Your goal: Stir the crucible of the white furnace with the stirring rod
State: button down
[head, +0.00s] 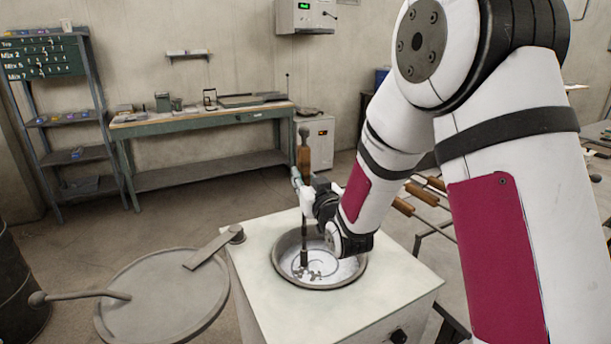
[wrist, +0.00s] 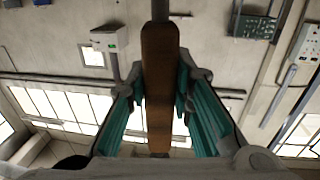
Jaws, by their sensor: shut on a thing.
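My gripper (head: 304,186) is shut on the wooden handle of the stirring rod (head: 304,160) and holds it upright. The brown handle (wrist: 158,90) also shows in the wrist view between the teal-padded fingers (wrist: 159,100). The rod's dark shaft runs down into the round crucible (head: 278,262) in the top of the white furnace (head: 255,295). Its lower end is in the bright silvery melt (head: 345,270), which shows a curved swirl line and several small lumps near the rod. Whether the tip touches the crucible floor is hidden.
A round lid (head: 160,295) with a long handle sits swung out to the left of the furnace. A rack with several wooden-handled tools (head: 425,195) stands at the right behind my arm. A green workbench (head: 200,120) and a shelf (head: 70,121) stand at the back.

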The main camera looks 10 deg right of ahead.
jog(key=shift+s+a+r, duration=0.1)
jog(key=shift+s+r, duration=0.05)
jog(key=shift+s, duration=0.8)
jog(key=shift+w+d+b, duration=1.3)
jog(key=shift+d+b, duration=0.15)
jog(key=shift+d, duration=2.9)
jog(key=shift+w+a+b, duration=0.2)
jog(key=shift+a+b, duration=0.75)
jog(key=shift+a, duration=1.15)
jog(key=shift+w+a+b, duration=0.2)
jog(key=shift+a+b, duration=0.7)
jog(key=shift+a, duration=1.2)
